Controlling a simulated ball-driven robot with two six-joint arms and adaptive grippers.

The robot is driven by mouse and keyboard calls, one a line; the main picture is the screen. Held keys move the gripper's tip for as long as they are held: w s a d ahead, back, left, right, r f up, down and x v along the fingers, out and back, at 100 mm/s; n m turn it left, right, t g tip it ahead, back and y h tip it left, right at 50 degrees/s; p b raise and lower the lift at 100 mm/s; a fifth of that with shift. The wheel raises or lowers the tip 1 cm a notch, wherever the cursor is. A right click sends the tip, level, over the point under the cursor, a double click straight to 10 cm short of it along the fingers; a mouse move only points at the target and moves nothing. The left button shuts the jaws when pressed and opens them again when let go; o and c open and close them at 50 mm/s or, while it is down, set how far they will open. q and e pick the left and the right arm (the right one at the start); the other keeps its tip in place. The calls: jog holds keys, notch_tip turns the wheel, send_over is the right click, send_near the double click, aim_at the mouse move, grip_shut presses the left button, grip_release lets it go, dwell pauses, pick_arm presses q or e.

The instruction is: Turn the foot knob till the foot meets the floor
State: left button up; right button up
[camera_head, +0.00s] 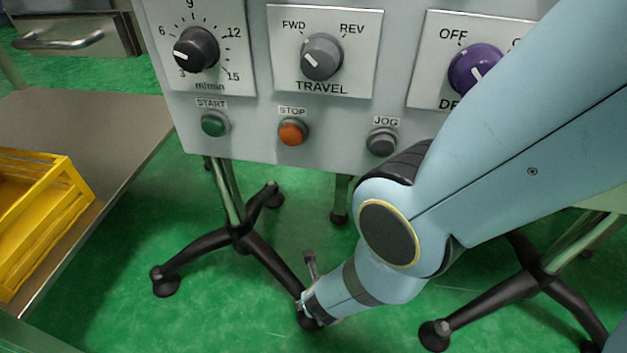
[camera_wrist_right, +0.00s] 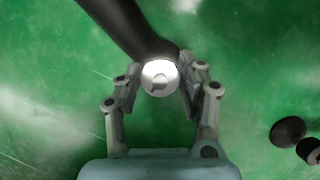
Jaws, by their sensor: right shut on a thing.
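In the right wrist view the foot knob (camera_wrist_right: 159,77) is a round, bright metal knob at the end of a black stand leg (camera_wrist_right: 122,28). My right gripper (camera_wrist_right: 160,80) is shut on it, with one finger on each side. In the head view my right arm reaches down to the near end of the left stand's leg (camera_head: 268,258). The right gripper (camera_head: 304,306) is small there and hides the knob. The black foot (camera_head: 308,322) shows partly below it. I cannot tell whether the foot touches the floor. My left gripper is not in view.
A grey control panel (camera_head: 260,140) with dials and buttons hangs above the stands. A second black stand (camera_head: 530,285) stands at the right. A yellow crate (camera_head: 40,215) sits on a metal table (camera_head: 110,130) at the left. The green floor (camera_head: 225,310) is clear around the leg.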

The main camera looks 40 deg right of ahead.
jog(key=o, duration=1.2)
